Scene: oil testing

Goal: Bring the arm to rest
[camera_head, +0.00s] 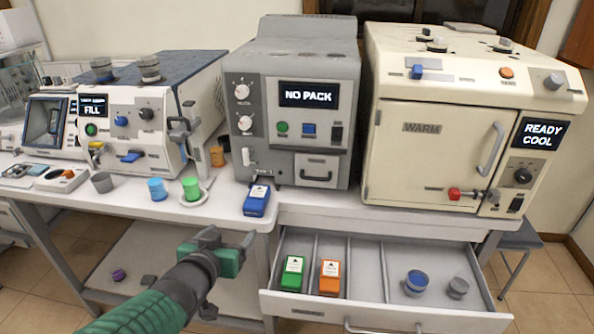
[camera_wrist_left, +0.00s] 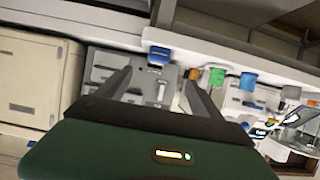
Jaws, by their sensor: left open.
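My left gripper (camera_head: 228,245) is on a green arm that comes in from the bottom left in the head view. It hangs in front of the table's front edge, left of the open drawer (camera_head: 383,314). Its jaws are open and empty. In the left wrist view the two fingers (camera_wrist_left: 156,85) stand apart with nothing between them, and the machines appear tilted beyond. My right gripper is in neither view.
A blue pack (camera_head: 256,201) lies at the table edge, close beyond the gripper. The drawer holds a green pack (camera_head: 292,273), an orange pack (camera_head: 330,278) and two small round containers. Blue (camera_head: 157,190) and green (camera_head: 191,188) cups stand on the table. Machines line the back.

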